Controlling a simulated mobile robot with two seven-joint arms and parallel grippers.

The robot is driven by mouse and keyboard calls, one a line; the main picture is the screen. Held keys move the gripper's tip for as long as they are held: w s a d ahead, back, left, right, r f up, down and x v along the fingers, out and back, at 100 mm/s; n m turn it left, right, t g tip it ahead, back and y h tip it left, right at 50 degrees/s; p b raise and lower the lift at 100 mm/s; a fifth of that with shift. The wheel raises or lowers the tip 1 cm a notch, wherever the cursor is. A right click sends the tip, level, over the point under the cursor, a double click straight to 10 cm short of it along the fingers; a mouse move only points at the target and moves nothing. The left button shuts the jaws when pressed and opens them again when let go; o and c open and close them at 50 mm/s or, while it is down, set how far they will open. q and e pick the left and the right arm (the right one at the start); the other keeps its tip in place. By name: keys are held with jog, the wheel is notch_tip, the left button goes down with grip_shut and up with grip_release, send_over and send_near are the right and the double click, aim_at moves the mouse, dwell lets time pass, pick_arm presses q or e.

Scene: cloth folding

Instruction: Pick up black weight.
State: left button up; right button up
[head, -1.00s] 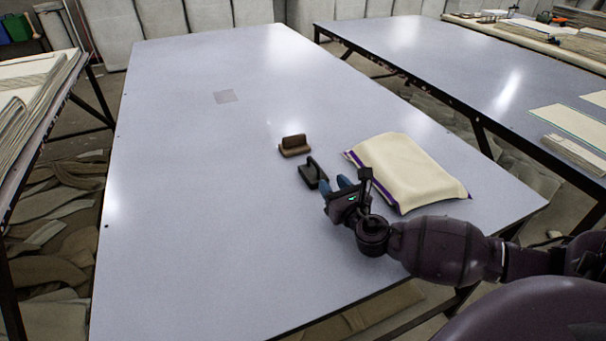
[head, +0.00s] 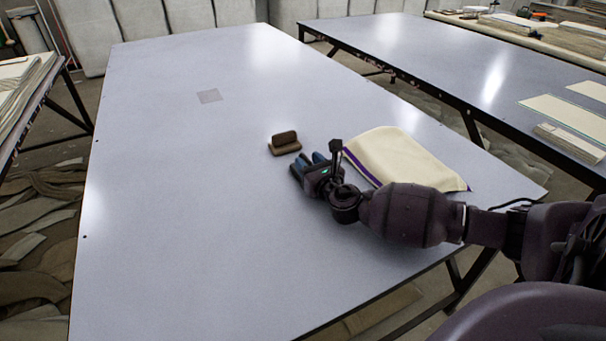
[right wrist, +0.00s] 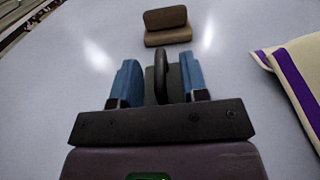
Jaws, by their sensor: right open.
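The black weight (right wrist: 162,75) is a dark block with an upright curved handle. In the right wrist view its handle stands between the two blue fingers of my right gripper (right wrist: 160,82). The fingers are open, with a gap on both sides of the handle. In the head view my right gripper (head: 306,164) is low over the table and mostly hides the black weight. My left gripper is in neither view.
A brown weight (head: 285,143) sits just beyond the gripper; it also shows in the right wrist view (right wrist: 167,22). A folded cream cloth (head: 405,160) with a purple edge lies to the right. The table (head: 190,200) is clear on the left.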

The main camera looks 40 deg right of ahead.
jog(key=shift+w+r, duration=0.15)
jog(key=shift+w, duration=0.2)
grip_shut()
dwell(0.7)
dwell(0.5)
